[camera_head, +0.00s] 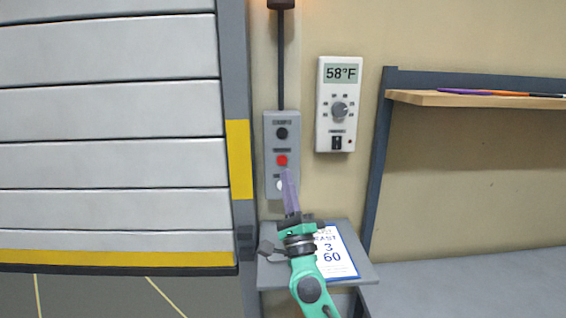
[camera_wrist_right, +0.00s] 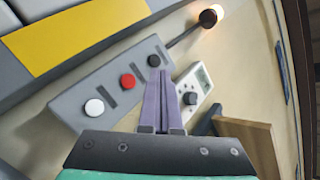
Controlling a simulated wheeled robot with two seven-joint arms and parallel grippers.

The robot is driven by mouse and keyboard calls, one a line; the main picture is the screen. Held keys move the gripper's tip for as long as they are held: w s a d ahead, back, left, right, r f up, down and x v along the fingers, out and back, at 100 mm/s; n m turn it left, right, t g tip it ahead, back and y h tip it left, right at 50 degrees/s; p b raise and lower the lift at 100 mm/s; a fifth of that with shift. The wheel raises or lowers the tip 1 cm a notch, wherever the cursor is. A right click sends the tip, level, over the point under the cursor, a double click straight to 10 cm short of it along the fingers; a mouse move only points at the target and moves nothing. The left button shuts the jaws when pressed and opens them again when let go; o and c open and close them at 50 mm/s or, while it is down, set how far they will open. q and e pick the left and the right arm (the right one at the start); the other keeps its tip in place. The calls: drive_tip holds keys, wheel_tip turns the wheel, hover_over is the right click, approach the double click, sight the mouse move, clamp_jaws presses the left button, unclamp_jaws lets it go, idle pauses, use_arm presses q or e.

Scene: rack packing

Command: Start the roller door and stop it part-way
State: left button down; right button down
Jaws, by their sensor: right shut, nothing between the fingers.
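The roller door (camera_head: 108,160) fills the left of the head view. Its yellow-striped bottom edge (camera_head: 115,258) hangs above grey floor that shows beneath it. The grey control box (camera_head: 271,205) on the wall has a black button (camera_head: 282,133), a red button (camera_head: 282,160) and a white button (camera_head: 280,185), the white partly hidden by my gripper. All show in the wrist view: black (camera_wrist_right: 154,60), red (camera_wrist_right: 127,81), white (camera_wrist_right: 94,107). My right gripper (camera_head: 287,172) is shut and empty, its tips in front of the box; contact cannot be told. My left gripper is out of view.
A lamp (camera_wrist_right: 210,16) glows above the box. A thermostat (camera_head: 325,110) reading 58°F hangs to its right. A small shelf (camera_head: 275,272) with a printed card (camera_head: 335,255) lies below. A wooden shelf (camera_head: 460,99) holding pens juts out at right.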

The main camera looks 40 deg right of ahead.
sight(282, 160)
drive_tip(key=w+d+b, duration=0.1)
drive_tip(key=w+d, duration=0.3)
drive_tip(key=w, duration=0.1)
drive_tip(key=shift+w+b, duration=0.35)
drive_tip(key=shift+b, duration=0.05)
drive_tip(key=shift+d, duration=0.1)
idle(0.8)
drive_tip(key=shift+w, duration=0.1)
idle(0.7)
drive_tip(key=shift+w+d, duration=0.25)
drive_tip(key=shift+w+d+b, duration=0.2)
drive_tip(key=shift+w+b, duration=0.05)
drive_tip(key=shift+b, duration=0.05)
idle(0.6)
drive_tip(key=shift+s+a, duration=0.1)
drive_tip(key=shift+s+a+p, duration=0.35)
drive_tip(key=shift+s, duration=0.2)
